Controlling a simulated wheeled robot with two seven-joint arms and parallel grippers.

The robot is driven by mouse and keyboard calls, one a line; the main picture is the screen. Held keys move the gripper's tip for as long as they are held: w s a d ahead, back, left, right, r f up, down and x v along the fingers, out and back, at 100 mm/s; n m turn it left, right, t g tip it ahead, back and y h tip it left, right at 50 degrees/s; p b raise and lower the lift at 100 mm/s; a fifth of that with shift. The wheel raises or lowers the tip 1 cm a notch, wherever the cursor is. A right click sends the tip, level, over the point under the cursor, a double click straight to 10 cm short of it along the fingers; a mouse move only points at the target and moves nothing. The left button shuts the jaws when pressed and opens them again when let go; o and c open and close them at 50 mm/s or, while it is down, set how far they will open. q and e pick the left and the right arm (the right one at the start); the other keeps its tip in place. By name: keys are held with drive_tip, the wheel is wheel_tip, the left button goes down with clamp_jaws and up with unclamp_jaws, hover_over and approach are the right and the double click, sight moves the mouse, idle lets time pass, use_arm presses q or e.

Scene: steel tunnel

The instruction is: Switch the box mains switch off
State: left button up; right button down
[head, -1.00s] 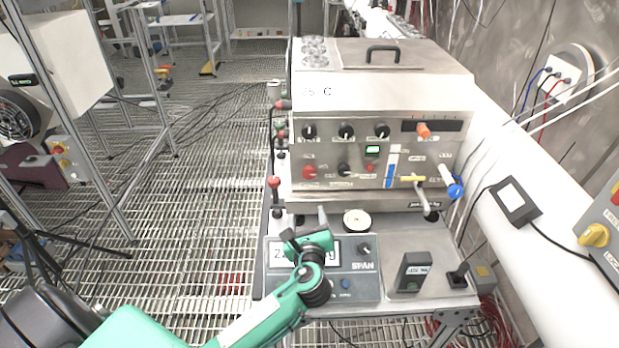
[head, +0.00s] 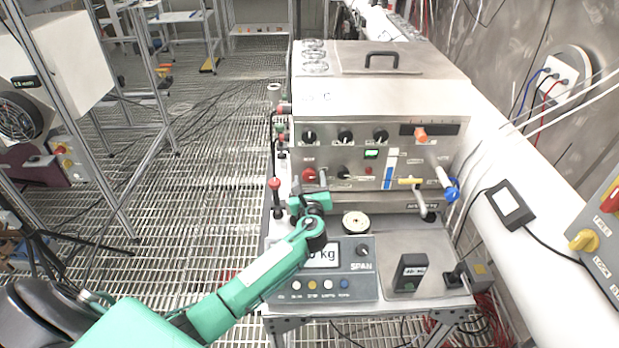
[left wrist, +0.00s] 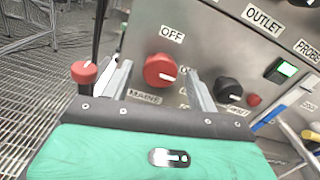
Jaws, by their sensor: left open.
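The steel box (head: 350,165) stands on the bench with its control panel facing me. Its mains switch is a round red knob (head: 308,174) at the panel's lower left. In the left wrist view the red knob (left wrist: 160,70) has a white pointer mark directed right and slightly down. An OFF label (left wrist: 172,34) is above it and a MAINS label (left wrist: 145,97) is below, partly hidden by my gripper. My left gripper (head: 309,184) is open in front of the knob; in the wrist view its fingers (left wrist: 160,84) stand either side of it, with no clear contact. My right gripper is out of view.
A black knob (left wrist: 229,90) and a lit green display (left wrist: 286,70) are right of the switch. A red-topped lever (head: 274,184) stands close left of my gripper. A scale (head: 350,284) lies under my forearm, with a round tin (head: 356,222) behind it.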

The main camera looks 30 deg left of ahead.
use_arm(q)
drive_tip(key=shift+w+a, duration=0.2)
drive_tip(key=shift+w, duration=0.1)
drive_tip(key=shift+c, duration=0.5)
drive_tip(key=c, duration=0.9)
